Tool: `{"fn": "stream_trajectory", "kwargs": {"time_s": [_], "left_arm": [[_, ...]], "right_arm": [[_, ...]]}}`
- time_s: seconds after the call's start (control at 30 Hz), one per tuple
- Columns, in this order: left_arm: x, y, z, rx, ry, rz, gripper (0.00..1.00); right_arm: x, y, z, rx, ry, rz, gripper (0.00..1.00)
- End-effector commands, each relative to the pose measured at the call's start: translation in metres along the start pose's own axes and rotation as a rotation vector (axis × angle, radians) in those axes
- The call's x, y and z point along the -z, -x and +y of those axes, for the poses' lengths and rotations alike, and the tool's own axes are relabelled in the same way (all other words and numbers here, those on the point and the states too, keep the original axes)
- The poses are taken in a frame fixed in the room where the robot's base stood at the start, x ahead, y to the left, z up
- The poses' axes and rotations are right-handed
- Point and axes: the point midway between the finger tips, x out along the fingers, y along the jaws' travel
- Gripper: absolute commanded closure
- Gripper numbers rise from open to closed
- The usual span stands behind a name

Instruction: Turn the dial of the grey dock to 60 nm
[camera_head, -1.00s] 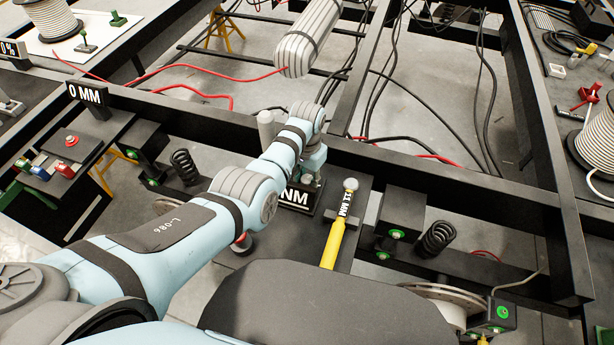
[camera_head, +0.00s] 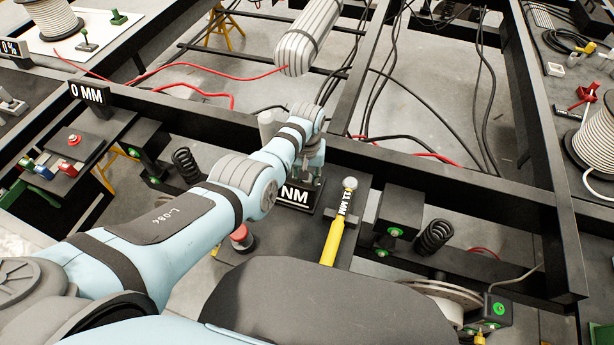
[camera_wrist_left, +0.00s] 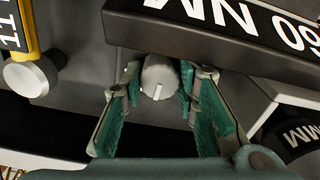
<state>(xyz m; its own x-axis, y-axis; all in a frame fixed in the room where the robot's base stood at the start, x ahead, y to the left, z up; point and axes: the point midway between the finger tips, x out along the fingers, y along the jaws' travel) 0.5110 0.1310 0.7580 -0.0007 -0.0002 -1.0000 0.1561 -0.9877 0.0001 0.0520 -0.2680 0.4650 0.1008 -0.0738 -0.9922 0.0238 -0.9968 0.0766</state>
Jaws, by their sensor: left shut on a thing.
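The dial (camera_wrist_left: 158,72) is a round grey knob with a white mark that points toward the bottom of the left wrist view. My left gripper (camera_wrist_left: 160,92) has its green-padded fingers on both sides of it and is shut on it. The black display (camera_wrist_left: 205,30) of the dock shows upside down in that view and reads 60 NM as far as it is visible. In the head view my left gripper (camera_head: 311,176) is over the dock display (camera_head: 297,197); only NM shows there, with the number and the dial hidden behind my arm. My right gripper is not in view.
A red button (camera_head: 241,236) is to the left. Black chassis beams (camera_head: 430,180) run behind, with a coil spring (camera_head: 434,237) and loose cables (camera_head: 420,110).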

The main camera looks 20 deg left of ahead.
Motion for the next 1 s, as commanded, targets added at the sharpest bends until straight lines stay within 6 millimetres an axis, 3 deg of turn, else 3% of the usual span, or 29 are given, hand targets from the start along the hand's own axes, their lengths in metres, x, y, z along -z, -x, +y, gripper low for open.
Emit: {"fn": "stream_trajectory", "kwargs": {"time_s": [0.23,0.27,0.4,1.0], "left_arm": [[0.0009,0.0005,0.0004,-0.001,-0.001,0.003,1.0],[0.0009,0.0006,0.0004,-0.001,-0.001,0.003,0.71],[0.0006,0.0004,0.0003,-0.001,-0.001,0.002,0.53],[0.0,-0.0009,0.0002,0.0,-0.068,0.0,0.53]], "right_arm": [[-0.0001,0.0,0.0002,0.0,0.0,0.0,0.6],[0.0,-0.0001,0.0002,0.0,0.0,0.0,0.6],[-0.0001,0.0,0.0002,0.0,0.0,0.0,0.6],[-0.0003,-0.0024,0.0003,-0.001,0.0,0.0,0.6]]}}
